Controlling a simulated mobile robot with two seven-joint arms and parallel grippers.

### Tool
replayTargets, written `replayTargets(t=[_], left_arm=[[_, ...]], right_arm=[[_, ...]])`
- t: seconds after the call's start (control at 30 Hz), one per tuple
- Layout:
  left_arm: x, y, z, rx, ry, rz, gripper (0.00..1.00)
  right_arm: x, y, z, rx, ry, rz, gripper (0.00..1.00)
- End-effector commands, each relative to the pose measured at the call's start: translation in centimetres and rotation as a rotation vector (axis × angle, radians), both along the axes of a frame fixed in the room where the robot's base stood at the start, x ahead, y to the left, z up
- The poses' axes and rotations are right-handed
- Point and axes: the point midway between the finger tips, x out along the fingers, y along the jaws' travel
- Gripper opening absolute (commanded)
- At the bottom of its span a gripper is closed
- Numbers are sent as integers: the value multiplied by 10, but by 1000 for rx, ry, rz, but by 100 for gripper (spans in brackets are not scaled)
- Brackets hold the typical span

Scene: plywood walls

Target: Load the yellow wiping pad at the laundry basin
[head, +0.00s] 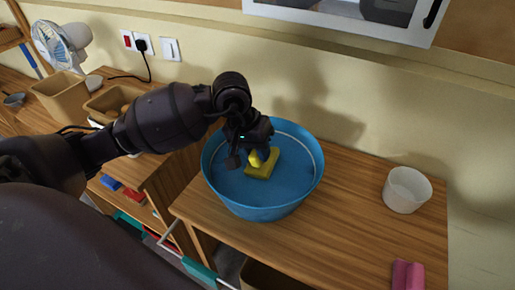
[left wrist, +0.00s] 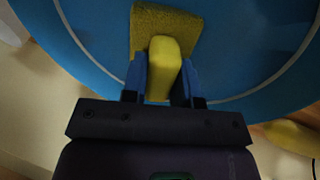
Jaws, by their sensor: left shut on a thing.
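The yellow wiping pad (head: 264,165) is inside the blue basin (head: 262,209), which stands on a wooden counter. In the left wrist view, the pad has a flat, rough yellow base (left wrist: 168,20) and a smoother yellow grip block (left wrist: 164,62). My left gripper (head: 252,153) reaches down into the basin. In the left wrist view, the blue fingers of my left gripper (left wrist: 160,78) are shut on the pad's grip block, one on each side. I cannot tell whether the pad's underside touches the basin floor. My right gripper is not in view.
A white cup (head: 406,189) stands right of the basin on the counter (head: 345,200). A pink object (head: 408,275) lies near the front right. Brown bins (head: 62,97) and a fan (head: 60,45) are at the far left. Bare counter lies between basin and cup.

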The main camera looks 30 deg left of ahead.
Motion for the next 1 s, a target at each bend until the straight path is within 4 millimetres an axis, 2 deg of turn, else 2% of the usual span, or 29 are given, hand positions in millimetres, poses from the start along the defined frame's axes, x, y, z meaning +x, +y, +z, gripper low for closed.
replayTargets(t=[0.47, 1.0], left_arm=[[0, 0, 1, 0, -1, -1, 8], [0, 0, 35, 1, -4, -1, 8]], right_arm=[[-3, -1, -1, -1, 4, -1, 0], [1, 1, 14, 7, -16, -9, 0]])
